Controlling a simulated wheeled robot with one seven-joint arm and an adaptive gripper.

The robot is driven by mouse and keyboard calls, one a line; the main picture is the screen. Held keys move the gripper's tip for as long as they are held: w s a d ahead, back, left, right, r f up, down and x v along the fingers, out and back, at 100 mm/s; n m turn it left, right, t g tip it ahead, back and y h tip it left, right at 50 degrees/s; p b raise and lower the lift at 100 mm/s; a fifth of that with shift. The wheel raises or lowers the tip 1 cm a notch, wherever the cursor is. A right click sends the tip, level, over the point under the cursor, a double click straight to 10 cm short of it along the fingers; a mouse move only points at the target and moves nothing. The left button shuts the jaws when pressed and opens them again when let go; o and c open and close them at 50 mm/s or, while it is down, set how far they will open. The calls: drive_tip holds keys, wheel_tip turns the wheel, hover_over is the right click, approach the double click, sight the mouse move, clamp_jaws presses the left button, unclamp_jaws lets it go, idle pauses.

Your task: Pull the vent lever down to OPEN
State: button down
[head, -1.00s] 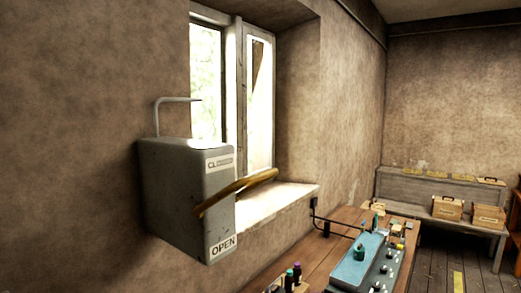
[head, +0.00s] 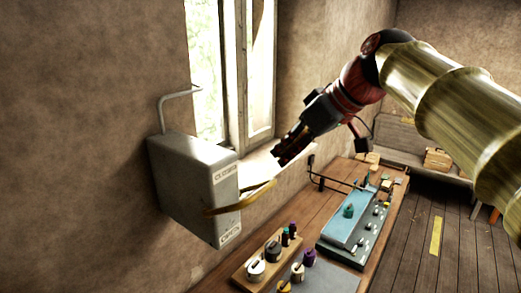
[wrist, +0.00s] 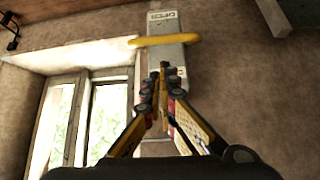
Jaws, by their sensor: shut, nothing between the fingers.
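The vent box (head: 185,180) is grey and fixed to the wall, with a CLOSED label high on its face and an OPEN label low. The brass vent lever (head: 238,203) crosses that face between the labels, its free end sticking out to the right. My gripper (head: 282,158) is shut and empty, just above the lever's free end in the head view. In the wrist view, the box (wrist: 169,55) appears upside down, with OPEN at the top. There the lever (wrist: 165,40) lies just beyond my shut fingertips (wrist: 163,66); I see no clear contact.
A window (head: 235,70) with a deep sill is behind the lever. A wooden bench (head: 330,215) below carries a blue-topped device (head: 345,222) and a rack of spools (head: 270,262). A bent pipe (head: 162,105) rises from the box. Open floor lies to the right.

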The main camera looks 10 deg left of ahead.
drive_tip(key=a+r, duration=0.1)
drive_tip(key=w+r+n, duration=0.1)
drive_tip(key=r, duration=0.1)
drive_tip(key=shift+w+a+r+p, duration=0.1)
drive_tip(key=shift+a+p, duration=0.3)
drive_tip(key=a+f+p, duration=0.1)
drive_tip(key=f, duration=0.2)
drive_tip(key=w+a+f+p, duration=0.1)
drive_tip(key=f, duration=0.3)
drive_tip(key=w+a+f, duration=0.1)
drive_tip(key=f, duration=0.2)
drive_tip(key=shift+a+f+p, duration=0.25)
drive_tip(key=shift+a+p, duration=0.15)
drive_tip(key=shift+w+a+f, duration=0.1)
drive_tip(key=shift+w+f, duration=0.05)
drive_tip(key=shift+w, duration=0.05)
drive_tip(key=shift+s, duration=0.1)
drive_tip(key=shift+f+y+b, duration=0.15)
drive_tip(key=shift+y+b, duration=0.15)
drive_tip(key=shift+b, duration=0.1)
